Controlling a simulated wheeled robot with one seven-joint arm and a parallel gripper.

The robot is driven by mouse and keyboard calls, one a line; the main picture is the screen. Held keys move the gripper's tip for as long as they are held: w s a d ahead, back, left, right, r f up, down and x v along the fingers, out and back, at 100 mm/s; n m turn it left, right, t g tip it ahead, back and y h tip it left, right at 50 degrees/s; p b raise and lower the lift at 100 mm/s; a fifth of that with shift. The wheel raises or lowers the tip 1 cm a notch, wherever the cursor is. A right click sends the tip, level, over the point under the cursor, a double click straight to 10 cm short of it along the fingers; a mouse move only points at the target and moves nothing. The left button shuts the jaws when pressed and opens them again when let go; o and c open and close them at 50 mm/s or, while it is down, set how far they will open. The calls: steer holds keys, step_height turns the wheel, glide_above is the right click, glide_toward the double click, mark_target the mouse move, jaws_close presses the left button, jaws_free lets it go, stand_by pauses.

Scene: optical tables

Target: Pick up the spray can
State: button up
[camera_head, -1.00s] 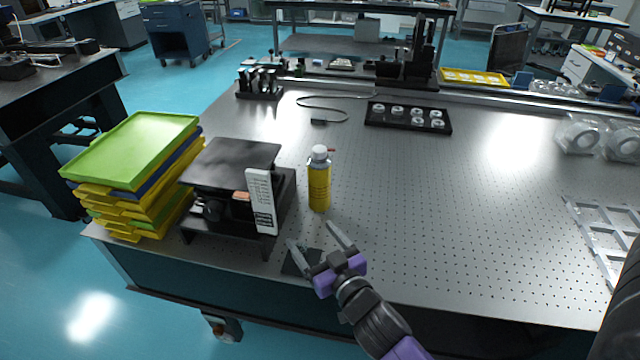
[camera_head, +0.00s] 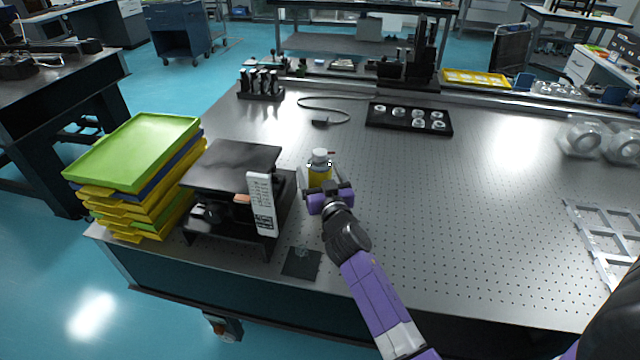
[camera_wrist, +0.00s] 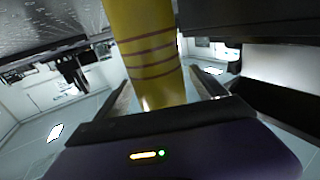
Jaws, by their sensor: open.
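The spray can (camera_head: 320,174) is yellow with a white cap and a small red nozzle tube. It stands upright on the perforated metal table, right of the black stand. My gripper (camera_head: 319,178) is around it from the front, and its purple body hides the can's lower part. In the wrist view the can's yellow side (camera_wrist: 150,55) with dark bands rises between the two fingers of my gripper (camera_wrist: 165,85). The fingers lie on either side of the can and are open. I cannot tell whether either finger touches it.
Just left is a black stand (camera_head: 232,160) with a white labelled remote-like item (camera_head: 262,203) leaning on it. Farther left is a stack of green, blue and yellow trays (camera_head: 135,150). A black tray of white rings (camera_head: 408,117) lies behind.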

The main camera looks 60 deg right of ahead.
steer(key=shift+x, duration=1.1)
steer(key=c, duration=1.8)
steer(key=shift+o, duration=0.2)
